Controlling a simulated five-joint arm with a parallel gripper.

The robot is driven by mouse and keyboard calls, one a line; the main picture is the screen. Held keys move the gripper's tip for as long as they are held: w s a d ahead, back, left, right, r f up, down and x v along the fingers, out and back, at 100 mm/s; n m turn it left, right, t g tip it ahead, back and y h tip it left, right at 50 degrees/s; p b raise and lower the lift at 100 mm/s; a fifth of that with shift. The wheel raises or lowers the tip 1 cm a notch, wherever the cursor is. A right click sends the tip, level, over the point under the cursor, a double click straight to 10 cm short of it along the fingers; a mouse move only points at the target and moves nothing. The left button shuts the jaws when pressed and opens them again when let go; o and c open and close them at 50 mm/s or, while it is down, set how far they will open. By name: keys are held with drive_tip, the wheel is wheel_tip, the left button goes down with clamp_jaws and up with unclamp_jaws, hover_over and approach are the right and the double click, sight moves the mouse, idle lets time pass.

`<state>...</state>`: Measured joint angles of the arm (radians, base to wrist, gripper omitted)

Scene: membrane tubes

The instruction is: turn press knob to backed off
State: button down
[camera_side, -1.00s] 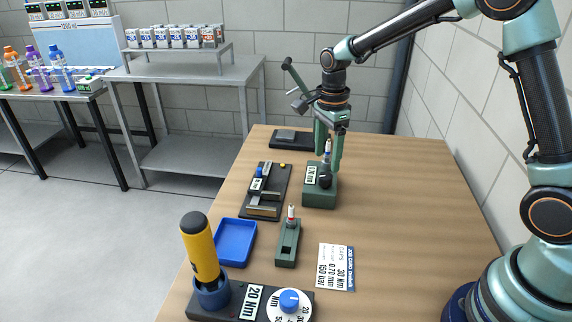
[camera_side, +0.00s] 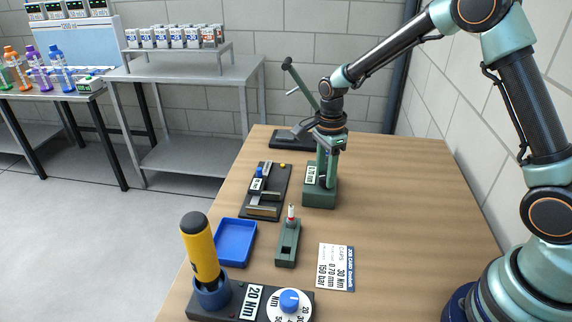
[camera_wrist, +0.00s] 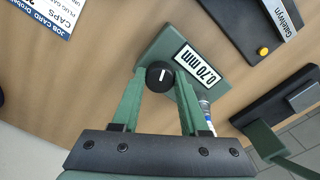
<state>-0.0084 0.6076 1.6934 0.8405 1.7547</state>
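The black press knob (camera_wrist: 160,76) with a white pointer line sits on the green block (camera_wrist: 199,50) labelled 0.70 mm. A slim tube (camera_wrist: 206,112) stands on the block beside the right finger, partly hidden.
A lever press (camera_side: 287,139) stands behind. A black fixture (camera_side: 273,190), blue tray (camera_side: 235,242), green holder (camera_side: 288,246) with a red-tipped tube, job card (camera_side: 336,267), yellow-handled tool (camera_side: 200,250) and blue dial (camera_side: 290,301) are on the table. The table's right side is clear.

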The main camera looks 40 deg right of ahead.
drive_tip(key=shift+n, duration=0.3)
drive_tip(key=n, duration=0.3)
drive_tip(key=shift+n, duration=0.4)
drive_tip(key=n, duration=0.9)
drive_tip(key=shift+s, duration=0.1)
drive_tip(key=n, duration=0.4)
drive_tip(key=shift+n, duration=0.3)
drive_tip(key=n, duration=0.6)
drive_tip(key=shift+d, duration=0.1)
drive_tip(key=n, duration=0.7)
drive_tip(key=shift+d, duration=0.1)
